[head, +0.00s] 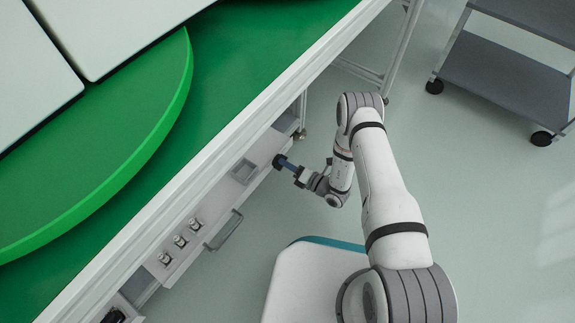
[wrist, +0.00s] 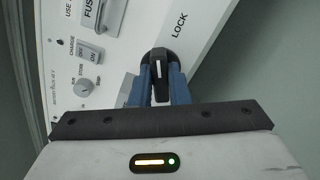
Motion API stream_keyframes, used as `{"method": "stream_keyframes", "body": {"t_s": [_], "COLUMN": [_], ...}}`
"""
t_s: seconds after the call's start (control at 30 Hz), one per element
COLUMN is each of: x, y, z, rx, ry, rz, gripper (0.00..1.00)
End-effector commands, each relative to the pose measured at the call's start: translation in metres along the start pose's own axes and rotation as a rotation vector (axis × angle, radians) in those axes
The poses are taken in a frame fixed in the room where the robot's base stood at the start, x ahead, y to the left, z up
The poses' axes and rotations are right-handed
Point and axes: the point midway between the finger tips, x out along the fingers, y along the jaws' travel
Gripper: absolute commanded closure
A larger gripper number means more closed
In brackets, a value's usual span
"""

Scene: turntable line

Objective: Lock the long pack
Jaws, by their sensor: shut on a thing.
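A black rotary knob (wrist: 158,58) with a white line on its grip stands on a white panel (wrist: 205,22), beside the printed word LOCK. The line runs nearly along my fingers. My gripper (wrist: 160,80) has blue fingers, one on each side of the knob's grip, and is shut on it. In the head view the dark knob (head: 279,161) and my gripper (head: 289,167) meet at the front of the bench. The fingers partly cover the knob's lower part. Two large white blocks lie on the green turntable (head: 120,150); I cannot tell which thing is the long pack.
The panel also bears a rocker switch (wrist: 90,51), a small round dial (wrist: 84,87) and a fuse holder. A handle (head: 223,230) juts from the bench front. A grey shelved cart (head: 505,70) stands at upper right. The floor between is clear.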

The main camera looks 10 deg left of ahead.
Motion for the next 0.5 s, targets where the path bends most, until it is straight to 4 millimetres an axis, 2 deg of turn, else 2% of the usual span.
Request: {"method": "stream_keyframes", "body": {"t_s": [0.2,0.5], "x": [-0.0007,-0.0011], "y": [-0.0019,-0.0027], "z": [-0.0014,-0.0018], "rx": [0.194,0.394], "ry": [0.001,0.001], "rz": [-0.001,-0.002], "gripper": [1.00,1.00]}}
